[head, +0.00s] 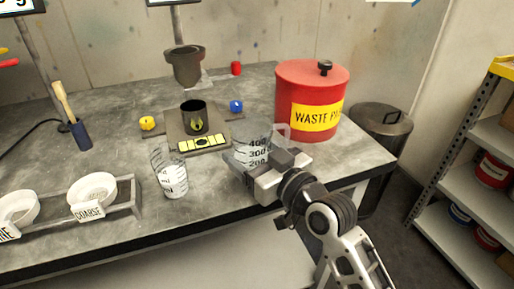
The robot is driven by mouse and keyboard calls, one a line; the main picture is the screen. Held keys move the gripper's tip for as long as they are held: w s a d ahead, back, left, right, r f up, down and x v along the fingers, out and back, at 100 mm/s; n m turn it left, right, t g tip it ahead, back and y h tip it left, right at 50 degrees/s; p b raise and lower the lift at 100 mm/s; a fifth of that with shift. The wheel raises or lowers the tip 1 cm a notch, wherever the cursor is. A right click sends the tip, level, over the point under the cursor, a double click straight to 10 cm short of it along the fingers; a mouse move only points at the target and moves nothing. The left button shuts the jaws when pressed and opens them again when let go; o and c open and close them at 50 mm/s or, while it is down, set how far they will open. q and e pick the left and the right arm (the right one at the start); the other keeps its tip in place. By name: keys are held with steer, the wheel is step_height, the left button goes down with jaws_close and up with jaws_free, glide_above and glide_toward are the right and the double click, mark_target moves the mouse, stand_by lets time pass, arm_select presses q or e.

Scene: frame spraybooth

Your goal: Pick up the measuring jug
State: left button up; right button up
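The measuring jug (253,143) is clear, with dark marks for 400, 300 and 200 and a pale handle on its right. It stands upright near the front edge of the grey bench, just right of the scale. My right gripper (262,166) is at the jug's near side, and its fingers and body hide the jug's lower part. Its fingers look apart at the jug's two sides, but I cannot tell whether they touch it. My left gripper is not in view.
A clear graduated cup (172,175) stands left of the jug. The scale (200,142) bears a dark cup (194,117). A red waste can (309,103) stands behind right. Strainers (92,189) sit in a rack at left. A shelf (470,150) stands at right.

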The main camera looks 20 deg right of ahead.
steer(key=c, duration=0.8)
steer(key=shift+c, duration=0.2)
steer(key=shift+r, duration=0.15)
